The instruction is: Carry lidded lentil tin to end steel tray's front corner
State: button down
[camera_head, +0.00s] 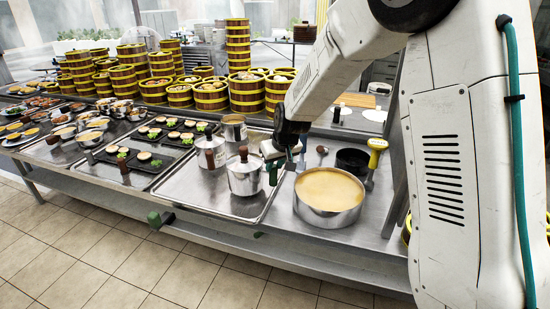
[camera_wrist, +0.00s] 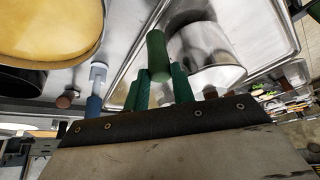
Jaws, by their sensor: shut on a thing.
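A lidded steel tin (camera_head: 244,180) with a dark brown knob is at the right part of the steel tray (camera_head: 225,207), near its right rim. I cannot tell whether its base touches the tray. My gripper (camera_head: 273,172) is at the tin's right side, with its green fingers shut on the tin's green handle. In the wrist view the green handle (camera_wrist: 157,55) stands between the fingers (camera_wrist: 160,88), and the tin's shiny body (camera_wrist: 208,48) is beyond it. The lid hides what is inside.
A second lidded tin (camera_head: 211,156) stands behind and left on the tray. A wide pot of yellow soup (camera_head: 328,205) stands close right of the tray. Black trays of food (camera_head: 150,160) lie to the left. Bamboo steamer towers (camera_head: 247,92) line the back. The tray's front strip is bare.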

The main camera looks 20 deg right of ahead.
jog(key=shift+f, duration=0.65)
dwell(0.6)
jog(key=c, duration=1.4)
grip_release()
jog(key=shift+d+f, duration=0.1)
jog(key=shift+d, duration=0.1)
jog(key=shift+a+v, duration=0.25)
jog(key=shift+v, duration=0.8)
jog(key=shift+s+r, duration=0.15)
jog(key=shift+r, duration=0.15)
jog(key=shift+s+r, duration=0.15)
jog(key=shift+r, duration=0.15)
jog(key=shift+s+a+r, duration=0.1)
jog(key=shift+s+r, duration=0.05)
jog(key=shift+r, duration=0.15)
